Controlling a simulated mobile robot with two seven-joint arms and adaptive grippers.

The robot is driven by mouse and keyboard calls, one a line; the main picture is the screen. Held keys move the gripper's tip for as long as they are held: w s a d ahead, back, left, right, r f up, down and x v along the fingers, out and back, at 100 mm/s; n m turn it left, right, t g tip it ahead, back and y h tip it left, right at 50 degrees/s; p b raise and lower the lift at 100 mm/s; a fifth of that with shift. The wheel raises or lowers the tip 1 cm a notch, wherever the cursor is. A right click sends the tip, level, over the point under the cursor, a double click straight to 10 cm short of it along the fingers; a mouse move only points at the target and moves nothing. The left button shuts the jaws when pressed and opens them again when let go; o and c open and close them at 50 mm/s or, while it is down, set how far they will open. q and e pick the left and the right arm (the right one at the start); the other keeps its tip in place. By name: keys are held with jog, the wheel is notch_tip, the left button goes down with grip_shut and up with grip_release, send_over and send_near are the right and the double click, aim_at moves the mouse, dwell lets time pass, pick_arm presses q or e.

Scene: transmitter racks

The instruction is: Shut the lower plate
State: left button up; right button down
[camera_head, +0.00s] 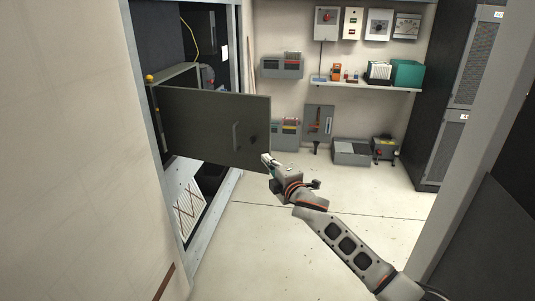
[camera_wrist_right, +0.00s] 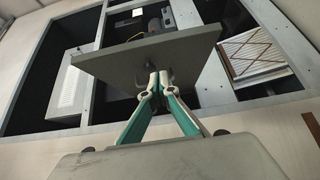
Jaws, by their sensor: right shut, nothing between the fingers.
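The lower plate (camera_head: 205,128) is a dark grey hinged panel. It stands swung out from the rack opening at the left, with a small handle (camera_head: 236,136) on its face. My right gripper (camera_head: 268,160) is shut and empty at the plate's free right edge, near its lower corner. In the right wrist view the plate (camera_wrist_right: 120,58) lies just beyond the closed fingertips (camera_wrist_right: 152,78). I cannot tell whether they touch it. My left gripper is not in view.
The rack frame (camera_head: 244,60) surrounds dark bays, with a filter panel (camera_head: 188,213) below. A wall shelf (camera_head: 365,86) holds boxes, and a grey bin (camera_head: 351,153) sits beneath. A dark cabinet (camera_head: 442,150) stands at the right. The floor (camera_head: 265,235) between is clear.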

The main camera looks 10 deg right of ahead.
aim_at(264, 146)
jog(key=w, duration=0.3)
jog(key=w+d+b, duration=0.1)
jog(key=w, duration=0.1)
jog(key=shift+f, duration=0.2)
jog(key=shift+w+d, duration=0.15)
jog(key=shift+w, duration=0.15)
jog(key=shift+w+d+r, duration=0.1)
jog(key=shift+w+r, duration=0.05)
jog(key=shift+w, duration=0.1)
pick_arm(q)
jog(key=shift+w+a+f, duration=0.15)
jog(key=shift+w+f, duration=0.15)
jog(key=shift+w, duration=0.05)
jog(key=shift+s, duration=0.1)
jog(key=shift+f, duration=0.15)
pick_arm(e)
jog(key=shift+w+d, duration=0.15)
